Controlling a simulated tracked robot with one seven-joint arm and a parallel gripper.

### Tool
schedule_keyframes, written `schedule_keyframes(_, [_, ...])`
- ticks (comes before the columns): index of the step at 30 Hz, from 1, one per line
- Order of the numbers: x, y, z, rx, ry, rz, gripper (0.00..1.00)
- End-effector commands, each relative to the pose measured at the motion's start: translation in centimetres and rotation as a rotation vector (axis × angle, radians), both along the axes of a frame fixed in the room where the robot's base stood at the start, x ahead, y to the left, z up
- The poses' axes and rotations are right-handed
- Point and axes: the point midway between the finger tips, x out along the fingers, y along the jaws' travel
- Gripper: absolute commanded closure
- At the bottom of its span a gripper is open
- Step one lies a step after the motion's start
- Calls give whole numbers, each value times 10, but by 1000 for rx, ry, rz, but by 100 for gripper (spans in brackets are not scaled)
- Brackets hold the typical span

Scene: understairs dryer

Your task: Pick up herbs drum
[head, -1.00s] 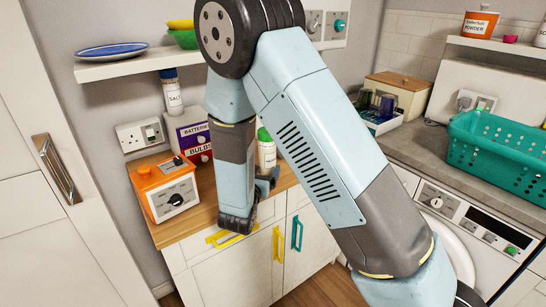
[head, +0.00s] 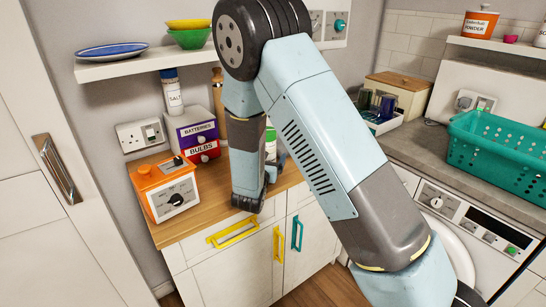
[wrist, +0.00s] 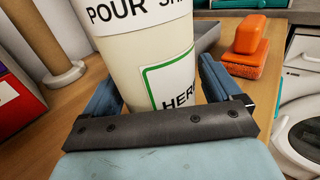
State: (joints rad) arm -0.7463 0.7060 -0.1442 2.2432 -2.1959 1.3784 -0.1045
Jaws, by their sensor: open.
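The herbs drum (wrist: 150,50) is a cream-white container with a green-framed "HERBS" label and a band of black lettering. It fills the middle of the wrist view, upright and slightly tilted in the picture, with its top out of frame. My gripper (wrist: 158,75) is open, with one blue finger on each side of the drum; I cannot tell whether either touches it. In the head view only a sliver of the drum (head: 270,142) shows, on the wooden counter behind my arm, and my gripper is mostly hidden there.
A purple-and-white batteries and bulbs box (head: 196,140) and an orange appliance (head: 165,187) stand left of my arm. A brown wooden cylinder (head: 218,92) stands behind. An orange brush-like object (wrist: 246,50) and grey tray (wrist: 203,38) lie beyond the drum. A shelf (head: 130,65) hangs above.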

Motion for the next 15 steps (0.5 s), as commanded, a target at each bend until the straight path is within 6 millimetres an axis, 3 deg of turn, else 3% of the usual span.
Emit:
schedule_keyframes(2, [0,0,0,0,0,0,12])
schedule_keyframes(15, [0,0,0,0,0,-1,54])
